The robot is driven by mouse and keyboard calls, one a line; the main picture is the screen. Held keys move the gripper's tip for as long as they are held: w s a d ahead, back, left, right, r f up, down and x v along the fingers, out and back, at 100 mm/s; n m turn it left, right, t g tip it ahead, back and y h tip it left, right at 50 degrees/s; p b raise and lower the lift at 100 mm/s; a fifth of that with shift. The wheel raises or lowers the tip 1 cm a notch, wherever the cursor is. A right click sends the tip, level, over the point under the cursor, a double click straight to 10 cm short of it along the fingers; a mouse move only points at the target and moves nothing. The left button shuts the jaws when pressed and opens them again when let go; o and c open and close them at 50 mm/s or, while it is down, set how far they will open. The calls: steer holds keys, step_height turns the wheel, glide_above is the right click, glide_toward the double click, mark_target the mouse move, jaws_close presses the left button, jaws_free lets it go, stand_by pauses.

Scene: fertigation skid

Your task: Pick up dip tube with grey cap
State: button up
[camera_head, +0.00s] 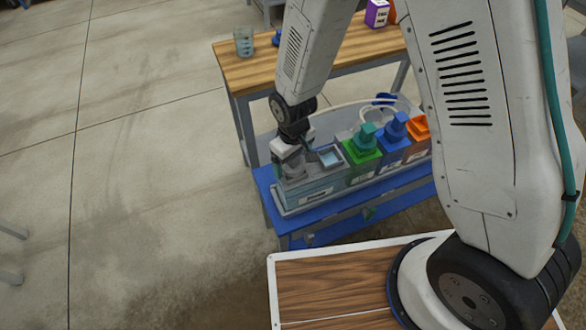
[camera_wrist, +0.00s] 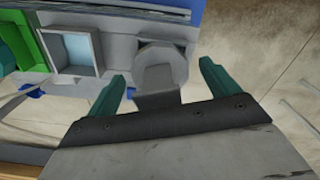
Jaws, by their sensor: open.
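The dip tube's grey cap (camera_wrist: 160,70) sits upright on the grey tank at the left end of the row. In the head view the cap (camera_head: 294,168) is right below my gripper (camera_head: 293,148). In the wrist view the two teal fingers of my gripper (camera_wrist: 161,88) are wide apart, one on each side of the cap, with gaps between. I cannot tell whether the fingertips are level with the cap or above it. The tube below the cap is hidden.
The grey tank (camera_head: 315,190) stands on a blue bench (camera_head: 345,209). Beside it are green (camera_head: 364,151), blue (camera_head: 395,137) and orange (camera_head: 417,130) capped units. A square opening (camera_wrist: 81,47) lies next to the cap. A wooden table (camera_head: 265,70) with a beaker (camera_head: 244,41) stands behind.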

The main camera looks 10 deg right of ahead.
steer(key=c, duration=1.5)
